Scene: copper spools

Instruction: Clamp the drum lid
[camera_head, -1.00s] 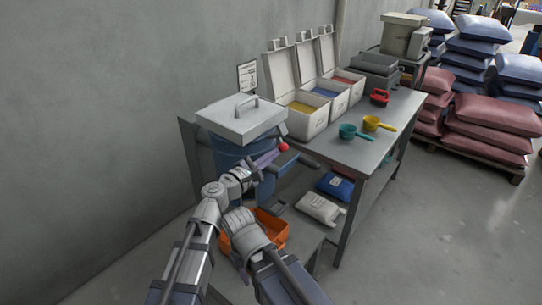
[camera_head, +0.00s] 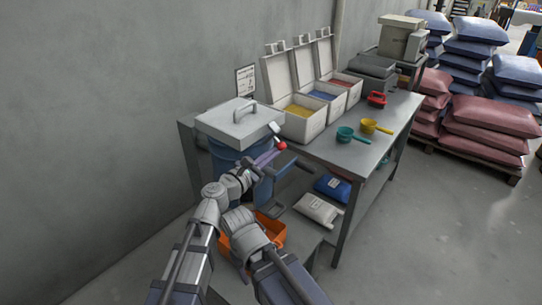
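The blue drum (camera_head: 226,160) stands at the near-left end of the bench, partly hidden by my arms. Its square pale grey lid (camera_head: 238,124) lies on top, with a bar handle upward. A red ball knob (camera_head: 282,146) shows just below the lid's right corner, at the end of a purplish bar. A small pale piece (camera_head: 275,128) stands up at that corner. My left gripper (camera_head: 262,168) is at the drum's front right side, close to the bar; its fingers are too small and overlapped to read. My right forearm is in front; its gripper cannot be made out clearly.
The bench (camera_head: 352,153) holds open white bins (camera_head: 303,126), a teal scoop (camera_head: 347,134), a yellow scoop (camera_head: 370,126) and a red item (camera_head: 377,99). An orange tray (camera_head: 270,231) and bags sit below.

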